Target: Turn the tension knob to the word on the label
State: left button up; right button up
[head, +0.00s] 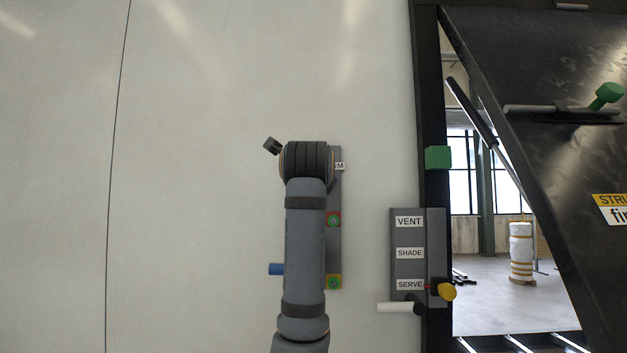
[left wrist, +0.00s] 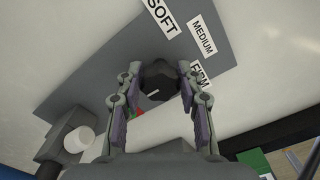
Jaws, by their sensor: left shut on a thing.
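The dark tension knob (left wrist: 160,82) sits on a grey panel (left wrist: 100,62) in the left wrist view. It has a short white mark, whose exact direction I cannot tell. The plates SOFT (left wrist: 163,17), MEDIUM (left wrist: 202,37) and FIRM (left wrist: 201,75) lie along the panel. FIRM is partly covered by a finger. My left gripper (left wrist: 158,88) is shut on the knob, one finger on each side. In the head view my arm hides the knob. A yellow label (head: 612,207) on the black panel at right starts "STRU" and "fi", cut off by the picture edge. My right gripper is not seen.
A blue peg (head: 275,269) sticks out beside my arm. The pale wall at left is clear.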

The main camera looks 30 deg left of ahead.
pick_arm(q)
jog(key=o, duration=0.8)
jog(key=shift+w+d+f, duration=0.1)
jog(key=shift+f, duration=0.2)
jog(key=o, duration=0.4)
jog(key=shift+r, duration=0.2)
jog(key=shift+s, duration=0.2)
jog(key=v, duration=1.2)
